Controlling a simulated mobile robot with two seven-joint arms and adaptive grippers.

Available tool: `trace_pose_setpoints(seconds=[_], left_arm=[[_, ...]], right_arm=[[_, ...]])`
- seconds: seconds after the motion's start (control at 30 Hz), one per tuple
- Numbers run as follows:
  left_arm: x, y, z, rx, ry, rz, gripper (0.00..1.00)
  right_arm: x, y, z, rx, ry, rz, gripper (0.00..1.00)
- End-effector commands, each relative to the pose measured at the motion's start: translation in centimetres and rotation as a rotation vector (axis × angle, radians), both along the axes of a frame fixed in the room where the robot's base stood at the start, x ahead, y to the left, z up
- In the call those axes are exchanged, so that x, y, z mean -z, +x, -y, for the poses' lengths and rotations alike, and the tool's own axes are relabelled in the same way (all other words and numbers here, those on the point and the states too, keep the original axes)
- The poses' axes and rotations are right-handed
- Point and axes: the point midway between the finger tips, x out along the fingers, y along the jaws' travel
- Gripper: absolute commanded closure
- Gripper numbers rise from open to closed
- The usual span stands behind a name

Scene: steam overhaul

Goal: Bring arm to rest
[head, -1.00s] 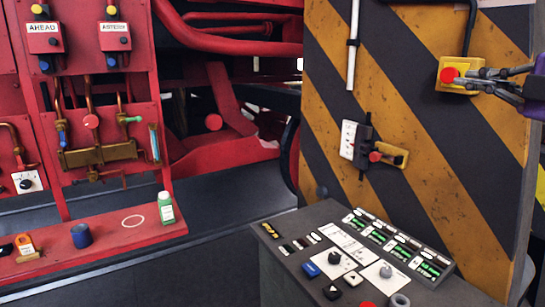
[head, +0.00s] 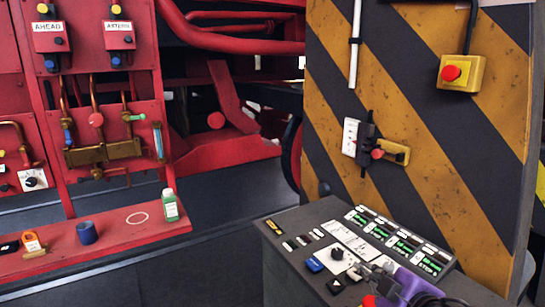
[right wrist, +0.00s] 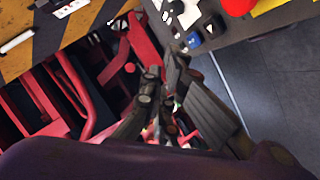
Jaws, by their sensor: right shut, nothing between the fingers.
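My right gripper (head: 372,272) is low at the right in the head view, in front of or over the near part of the grey control console (head: 290,262). Its fingers are shut with nothing between them. In the right wrist view the closed fingers (right wrist: 160,100) show in the middle, with the console's edge and a blue button (right wrist: 193,40) beyond them. I cannot tell whether the gripper touches the console. My left gripper is not in view.
A red emergency button on a yellow box (head: 460,72) hangs on the striped panel (head: 420,125). A red shelf (head: 110,240) at left carries a green bottle (head: 170,205), a blue cup (head: 87,232) and an orange item (head: 32,243). Dark floor (head: 215,250) lies between shelf and console.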

Motion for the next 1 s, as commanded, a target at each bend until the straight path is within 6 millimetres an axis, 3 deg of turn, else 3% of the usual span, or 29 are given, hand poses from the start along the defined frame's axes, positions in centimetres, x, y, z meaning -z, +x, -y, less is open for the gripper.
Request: trace_pose_setpoints(seconds=[0.03, 0.2, 0.4, 0.6, 0.9, 1.0], left_arm=[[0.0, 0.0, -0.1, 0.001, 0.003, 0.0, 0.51], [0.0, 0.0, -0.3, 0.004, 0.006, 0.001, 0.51], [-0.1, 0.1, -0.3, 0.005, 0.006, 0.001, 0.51], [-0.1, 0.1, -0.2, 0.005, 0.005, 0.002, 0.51], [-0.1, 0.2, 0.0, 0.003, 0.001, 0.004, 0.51], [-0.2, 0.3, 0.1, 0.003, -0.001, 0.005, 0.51]], right_arm=[[2.9, -2.0, -0.4, 0.052, 0.059, -0.064, 1.0], [11.0, -9.0, 0.0, 0.269, 0.201, -0.28, 1.0], [18.1, -19.1, 1.1, 0.537, 0.326, -0.55, 1.0], [21.7, -27.1, 1.5, 0.725, 0.396, -0.744, 1.0], [24.1, -37.0, 1.0, 0.94, 0.472, -0.974, 1.0], [25.9, -35.0, 0.8, 0.897, 0.492, -0.918, 1.0]])
